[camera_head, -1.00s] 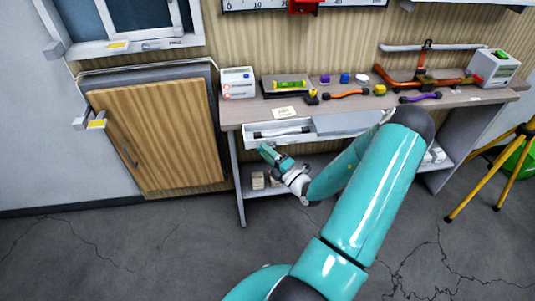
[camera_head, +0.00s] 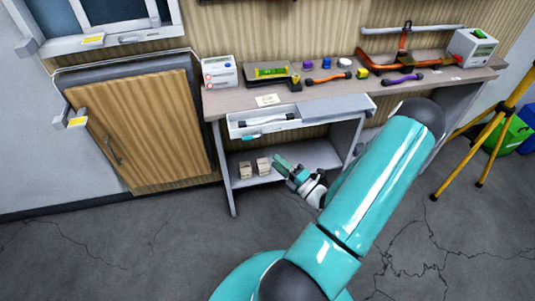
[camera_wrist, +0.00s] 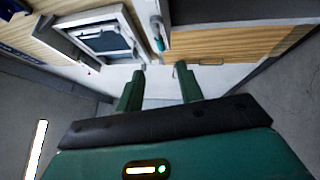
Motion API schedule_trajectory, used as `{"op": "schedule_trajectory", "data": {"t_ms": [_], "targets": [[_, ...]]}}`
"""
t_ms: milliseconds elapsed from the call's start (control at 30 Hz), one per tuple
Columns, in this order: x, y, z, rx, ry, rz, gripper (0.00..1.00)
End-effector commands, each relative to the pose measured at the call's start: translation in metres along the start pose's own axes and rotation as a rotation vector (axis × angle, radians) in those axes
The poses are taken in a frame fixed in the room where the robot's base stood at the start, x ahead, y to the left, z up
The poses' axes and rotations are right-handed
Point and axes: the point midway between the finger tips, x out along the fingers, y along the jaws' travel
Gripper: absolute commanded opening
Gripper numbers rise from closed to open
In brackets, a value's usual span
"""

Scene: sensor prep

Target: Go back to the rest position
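My gripper (camera_head: 284,168) shows in the head view in front of the workbench's lower shelf, below and a little right of the open drawer (camera_head: 290,116). In the wrist view my gripper (camera_wrist: 160,90) has its two green fingers apart, with nothing between them. The drawer is pulled out under the bench top and holds a dark-and-white item (camera_head: 266,121) at its left part. My arm crosses in front of the right part of the bench and hides some of it.
The workbench (camera_head: 232,100) carries a white box (camera_head: 220,72), a level in a dark tray (camera_head: 270,72) and several small tools. Small blocks (camera_head: 246,170) stand on the lower shelf. A wooden cabinet (camera_head: 140,125) is at left, a yellow tripod (camera_head: 490,140) at right. The floor in front is clear.

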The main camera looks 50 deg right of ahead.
Motion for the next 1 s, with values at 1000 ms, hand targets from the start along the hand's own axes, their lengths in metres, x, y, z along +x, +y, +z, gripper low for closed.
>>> {"op": "schedule_trajectory", "data": {"t_ms": [1000], "targets": [[0.011,0.025,-0.028,-0.154,0.209,-0.007,0.37]]}}
